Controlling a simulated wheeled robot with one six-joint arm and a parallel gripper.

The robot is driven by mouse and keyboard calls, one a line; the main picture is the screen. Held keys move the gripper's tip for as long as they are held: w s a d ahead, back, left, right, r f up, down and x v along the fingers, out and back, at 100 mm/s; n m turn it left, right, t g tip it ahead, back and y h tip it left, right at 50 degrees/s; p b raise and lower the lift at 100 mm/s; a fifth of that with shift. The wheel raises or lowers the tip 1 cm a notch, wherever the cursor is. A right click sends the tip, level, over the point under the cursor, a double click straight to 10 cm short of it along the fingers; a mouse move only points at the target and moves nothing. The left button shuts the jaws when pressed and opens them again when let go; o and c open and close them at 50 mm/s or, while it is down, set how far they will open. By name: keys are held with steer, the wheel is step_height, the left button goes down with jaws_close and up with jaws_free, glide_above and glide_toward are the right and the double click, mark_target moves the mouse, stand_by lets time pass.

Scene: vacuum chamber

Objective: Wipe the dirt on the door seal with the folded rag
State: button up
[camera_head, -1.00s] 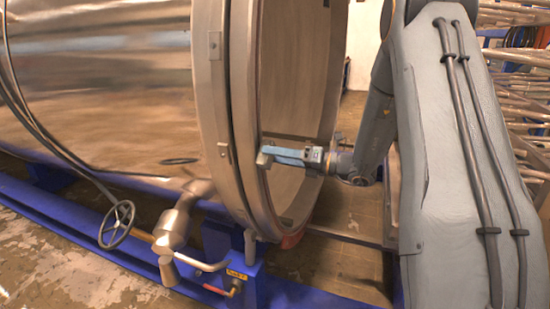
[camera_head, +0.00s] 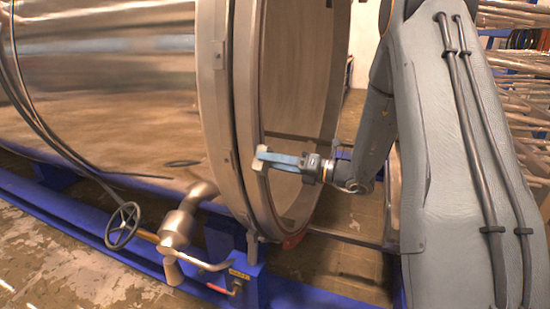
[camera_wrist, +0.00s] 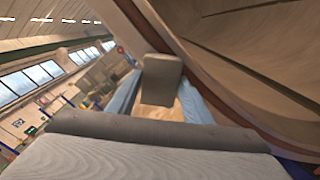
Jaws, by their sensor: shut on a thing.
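My gripper (camera_head: 264,158) has blue fingers and is shut on the folded rag (camera_head: 259,160), a small pale grey-beige pad at the fingertips. In the wrist view the rag (camera_wrist: 161,80) sits between the two blue fingers (camera_wrist: 195,103). The door seal runs along the round rim (camera_head: 253,85) at the chamber's open end. The rag overlaps the rim's inner edge in the head view; I cannot tell whether it touches. In the wrist view the curved rim (camera_wrist: 180,45) passes close beyond and right of the rag. I cannot make out any dirt on the seal.
The shiny chamber body (camera_head: 110,90) fills the left. A valve handwheel (camera_head: 122,225) and pipe (camera_head: 178,222) stand low in front of the blue frame (camera_head: 60,215). Racks of metal tubes (camera_head: 520,110) are at right. The floor below the opening has free room.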

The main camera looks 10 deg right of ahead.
steer(key=shift+w+d+r+p, duration=0.15)
steer(key=shift+w+d+r, duration=0.25)
steer(key=shift+w+d, duration=0.35)
steer(key=shift+w+d+r+p, duration=0.15)
steer(key=shift+w+d+r, duration=0.3)
steer(key=shift+w, duration=0.45)
steer(key=shift+s+d, duration=0.1)
steer(key=shift+p+v, duration=0.85)
steer(key=shift+v, duration=2)
steer(key=shift+p+v, duration=0.3)
steer(key=shift+v, duration=1.2)
steer(key=shift+f, duration=0.1)
